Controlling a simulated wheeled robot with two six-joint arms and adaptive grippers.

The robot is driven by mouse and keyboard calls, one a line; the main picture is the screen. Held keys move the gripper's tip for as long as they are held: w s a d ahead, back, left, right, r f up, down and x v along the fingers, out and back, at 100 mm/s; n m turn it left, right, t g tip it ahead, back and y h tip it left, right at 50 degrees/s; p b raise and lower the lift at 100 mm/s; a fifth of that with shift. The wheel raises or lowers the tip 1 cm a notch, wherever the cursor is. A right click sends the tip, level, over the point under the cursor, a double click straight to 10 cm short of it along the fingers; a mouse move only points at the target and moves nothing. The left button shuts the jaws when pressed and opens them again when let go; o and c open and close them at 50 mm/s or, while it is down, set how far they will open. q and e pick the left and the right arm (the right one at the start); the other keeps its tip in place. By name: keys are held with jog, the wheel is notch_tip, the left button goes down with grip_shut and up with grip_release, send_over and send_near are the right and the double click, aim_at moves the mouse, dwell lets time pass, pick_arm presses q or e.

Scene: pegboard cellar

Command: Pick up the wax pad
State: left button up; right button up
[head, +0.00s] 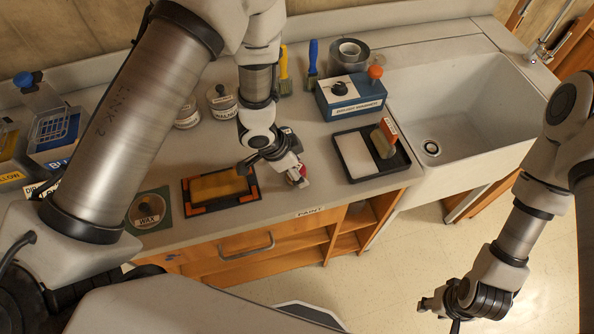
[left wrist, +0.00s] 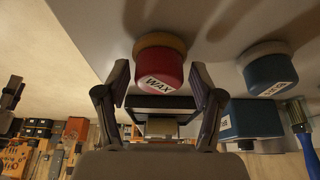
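The wax pad (left wrist: 160,68) is a round red block with a white WAX label and a tan base, standing on the counter. In the head view a bit of red (head: 303,173) shows at my left gripper (head: 274,172); the rest is hidden. In the left wrist view, which shows the counter at the top, my left gripper (left wrist: 161,84) is open. Its two fingers are on either side of the pad, with narrow gaps showing. My right gripper (head: 439,314) is open and empty, low over the floor at the right.
A blue round pad (left wrist: 267,70) stands close beside the wax pad. Around are an orange-cornered tray (head: 222,202), a WAX-labelled disc on a green square (head: 148,211), a black tray (head: 342,137), a blue box (head: 350,97) and a sink (head: 455,100).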

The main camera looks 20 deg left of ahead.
pick_arm(q)
jog(key=shift+s+r, duration=0.2)
jog(key=shift+s, duration=0.1)
jog(key=c, duration=0.7)
jog(key=shift+w+f, duration=0.15)
jog(key=shift+w, duration=0.05)
jog(key=shift+c, duration=0.5)
pick_arm(e)
jog(key=shift+s, duration=0.1)
